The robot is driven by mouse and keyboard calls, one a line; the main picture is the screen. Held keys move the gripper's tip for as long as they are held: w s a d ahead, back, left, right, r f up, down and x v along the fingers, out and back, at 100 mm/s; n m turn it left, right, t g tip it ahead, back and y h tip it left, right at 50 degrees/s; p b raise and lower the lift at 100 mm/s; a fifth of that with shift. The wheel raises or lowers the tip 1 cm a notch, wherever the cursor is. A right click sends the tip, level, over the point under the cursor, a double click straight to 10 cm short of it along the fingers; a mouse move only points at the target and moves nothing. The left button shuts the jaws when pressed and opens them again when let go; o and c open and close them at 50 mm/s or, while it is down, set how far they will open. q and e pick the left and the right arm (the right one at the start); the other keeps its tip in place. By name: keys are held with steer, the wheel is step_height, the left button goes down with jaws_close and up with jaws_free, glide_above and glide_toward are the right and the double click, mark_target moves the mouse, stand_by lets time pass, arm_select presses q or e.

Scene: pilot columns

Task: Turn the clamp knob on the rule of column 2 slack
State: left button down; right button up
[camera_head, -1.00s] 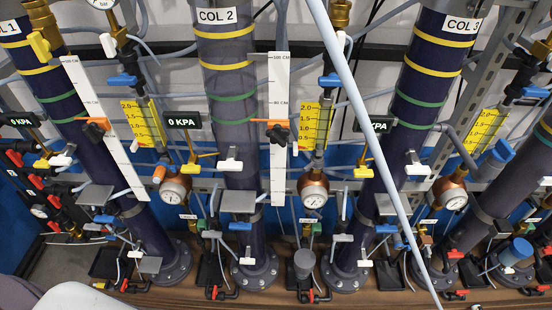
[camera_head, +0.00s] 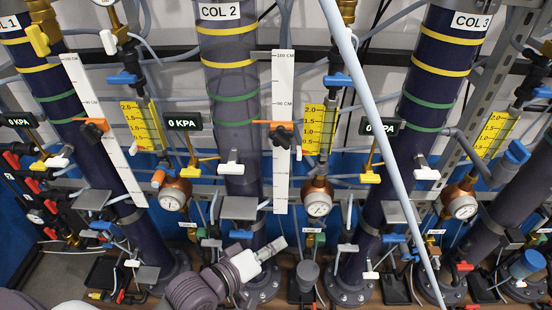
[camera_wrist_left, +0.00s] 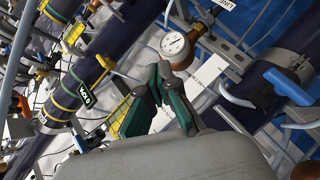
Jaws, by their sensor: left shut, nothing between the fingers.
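Column 2 (camera_head: 232,80) is a clear grey column with yellow and green bands and a COL 2 label. Its white rule (camera_head: 283,185) stands just to its right in the head view. An orange clamp pointer (camera_head: 262,123) crosses the rule, with the black clamp knob (camera_head: 283,138) on its front. My left gripper (camera_head: 279,243) is shut and empty, well below the knob and below the rule's lower end, apart from both. In the left wrist view its green-padded fingers (camera_wrist_left: 159,70) show near a round gauge. I cannot make out the knob there. My right gripper is not in view.
A pale slanting tube (camera_head: 380,140) runs in front, right of the rule. A gauge (camera_head: 317,203) and yellow scale (camera_head: 317,130) sit right of the rule. A white-handled valve (camera_head: 231,165) is on the column's front. A grey plate (camera_head: 239,208) sits lower left of the rule.

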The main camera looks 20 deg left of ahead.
mark_target(281, 139)
arm_select(q)
steer(key=w+a+r+n+t+h, duration=0.1)
steer(key=a+r+n+t, duration=0.2)
steer(key=r+n+t, duration=0.3)
steer(key=w+a+r+n+t, duration=0.25)
steer(key=a+r+n, duration=0.2)
steer(key=n, duration=0.25)
steer(key=shift+t, duration=0.25)
steer(key=p+x, duration=0.1)
steer(key=x, duration=0.2)
steer(key=p+x, duration=0.1)
steer(key=x, duration=0.2)
steer(key=s+d+r+p+x, duration=0.1)
steer(key=x, duration=0.3)
steer(key=shift+p, duration=0.3)
